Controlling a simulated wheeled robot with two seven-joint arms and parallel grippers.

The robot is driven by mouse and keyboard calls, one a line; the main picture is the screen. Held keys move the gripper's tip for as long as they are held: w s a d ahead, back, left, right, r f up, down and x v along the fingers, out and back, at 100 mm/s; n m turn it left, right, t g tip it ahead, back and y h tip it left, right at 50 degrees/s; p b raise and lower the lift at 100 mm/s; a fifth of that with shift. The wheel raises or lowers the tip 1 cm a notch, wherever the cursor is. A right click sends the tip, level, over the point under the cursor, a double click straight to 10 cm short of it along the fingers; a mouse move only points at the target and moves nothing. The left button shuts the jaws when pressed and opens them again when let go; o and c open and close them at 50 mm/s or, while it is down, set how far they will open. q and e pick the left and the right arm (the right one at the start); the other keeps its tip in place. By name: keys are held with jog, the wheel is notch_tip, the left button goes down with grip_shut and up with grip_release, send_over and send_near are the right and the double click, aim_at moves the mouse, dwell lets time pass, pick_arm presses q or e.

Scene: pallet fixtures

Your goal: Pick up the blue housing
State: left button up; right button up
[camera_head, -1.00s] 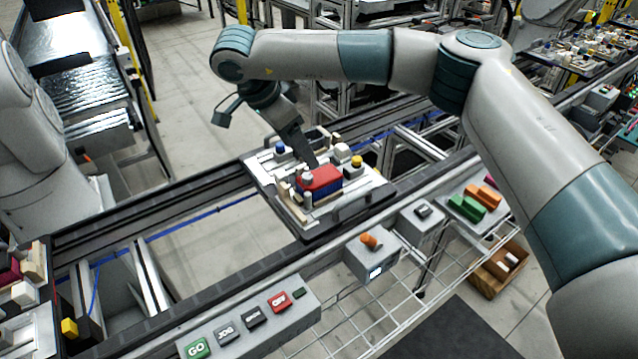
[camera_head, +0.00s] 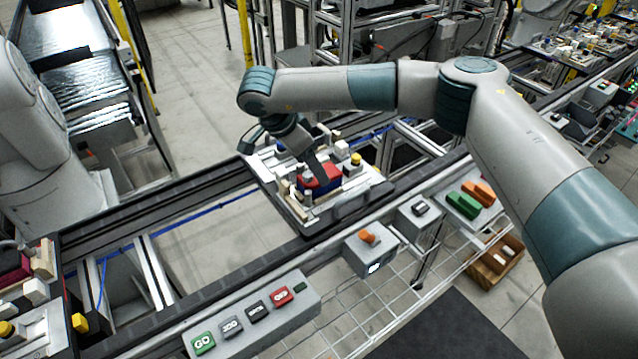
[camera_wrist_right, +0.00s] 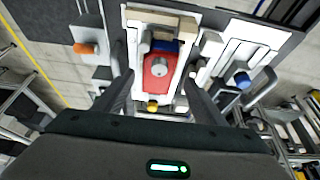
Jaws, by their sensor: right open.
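The blue housing (camera_head: 326,188) sits on the pallet (camera_head: 352,205) with a red part (camera_head: 314,178) on top of it, so mostly its side shows. In the right wrist view a blue edge of the housing (camera_wrist_right: 166,45) shows beside the red part (camera_wrist_right: 157,66), which carries a round grey knob. My right gripper (camera_head: 318,168) is above the red part, pointing down, and hides some of it. In the wrist view its two fingers (camera_wrist_right: 160,80) are apart, one on either side of the red part, with nothing visibly gripped. My left gripper is not in view.
Light blocks and a yellow-topped peg (camera_head: 356,159) stand close around the housing on the pallet. A box with an orange knob (camera_head: 367,237) and a button panel (camera_head: 255,318) line the conveyor's near side. Green and orange blocks (camera_head: 463,204) lie on a tray at right.

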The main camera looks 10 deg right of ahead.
jog(key=shift+d+f+p, duration=0.35)
jog(key=shift+f+p, duration=0.25)
jog(key=shift+p, duration=0.1)
jog(key=shift+p+x, duration=0.55)
jog(key=shift+x, duration=0.5)
jog(key=shift+d+f, duration=0.15)
jog(key=shift+f, duration=0.4)
jog(key=c, duration=1.2)
